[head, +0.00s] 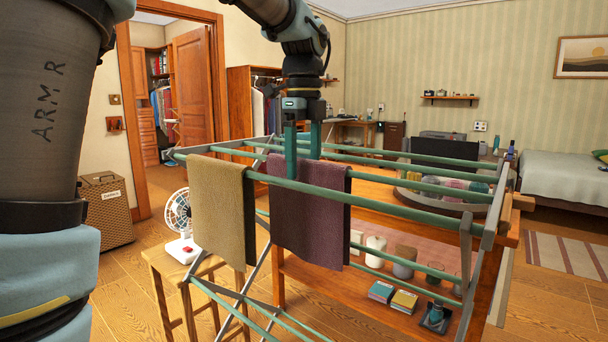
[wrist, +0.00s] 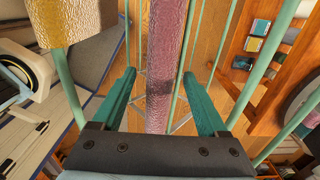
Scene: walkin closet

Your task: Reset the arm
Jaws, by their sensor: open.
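My gripper (head: 303,148) hangs from my arm, pointing down, over the drying rack (head: 420,210) in the head view. Its two teal fingers are apart. A purple cloth (head: 308,215) hangs over the front rail right by the fingers. In the wrist view the gripper (wrist: 160,95) is open, and the purple cloth (wrist: 162,60) runs between the fingers without either visibly pressing on it. A tan cloth (head: 222,210) hangs on the same rail to the left; it also shows in the wrist view (wrist: 62,20).
A white fan (head: 180,225) stands on a wooden stool (head: 185,280) at left. A wooden shelf unit (head: 330,285) with jars and small boxes is behind the rack. A wicker hamper (head: 105,212) stands by the doorway. The air above the rack's right part is free.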

